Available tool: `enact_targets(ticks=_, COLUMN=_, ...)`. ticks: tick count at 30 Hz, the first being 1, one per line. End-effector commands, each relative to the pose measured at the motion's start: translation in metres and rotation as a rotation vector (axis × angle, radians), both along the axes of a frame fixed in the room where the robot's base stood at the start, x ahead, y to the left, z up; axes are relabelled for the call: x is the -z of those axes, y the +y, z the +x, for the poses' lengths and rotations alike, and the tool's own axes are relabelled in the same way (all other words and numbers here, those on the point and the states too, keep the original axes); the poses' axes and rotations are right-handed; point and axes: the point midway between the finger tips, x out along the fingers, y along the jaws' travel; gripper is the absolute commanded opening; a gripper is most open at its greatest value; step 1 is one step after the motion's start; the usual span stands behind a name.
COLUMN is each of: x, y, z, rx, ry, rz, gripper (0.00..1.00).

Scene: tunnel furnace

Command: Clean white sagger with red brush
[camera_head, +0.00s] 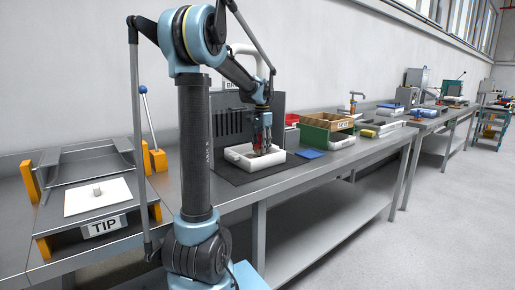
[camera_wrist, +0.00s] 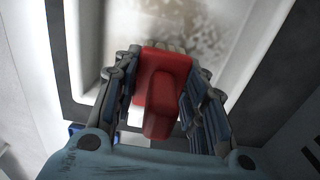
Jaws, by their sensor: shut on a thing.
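The white sagger (camera_head: 237,158) is a shallow open box on a dark mat on the bench. In the wrist view its floor (camera_wrist: 200,27) carries brownish stains, and its pale wall (camera_wrist: 90,50) runs along the left. My gripper (camera_wrist: 158,85) is shut on the red brush (camera_wrist: 160,90), with a finger on each side of the red handle. The brush's pale bristles show just beyond the handle, over the stained floor. I cannot tell whether they touch it. In the head view my gripper (camera_head: 262,140) points down over the sagger, and the brush is small there.
A dark upright panel with slots (camera_head: 230,122) stands behind the sagger. A green crate (camera_head: 325,132) with a brown tray (camera_head: 326,121) and a blue flat item (camera_head: 309,154) lie to the right. A TIP station (camera_head: 98,197) stands at left.

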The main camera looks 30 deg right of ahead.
Motion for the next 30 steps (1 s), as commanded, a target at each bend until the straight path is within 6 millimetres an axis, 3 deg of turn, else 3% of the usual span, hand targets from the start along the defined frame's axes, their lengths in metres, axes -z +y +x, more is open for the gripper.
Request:
enact_targets(ticks=7, x=0.000, y=-0.007, z=0.000, rx=-0.001, ry=0.000, rz=0.000, gripper=0.20)
enact_targets(ticks=21, x=0.000, y=0.018, z=-0.001, rx=-0.001, ry=0.000, rz=0.000, gripper=0.20)
enact_targets(ticks=30, x=0.000, y=0.010, z=-0.013, rx=0.002, ry=0.000, rz=0.000, gripper=0.20)
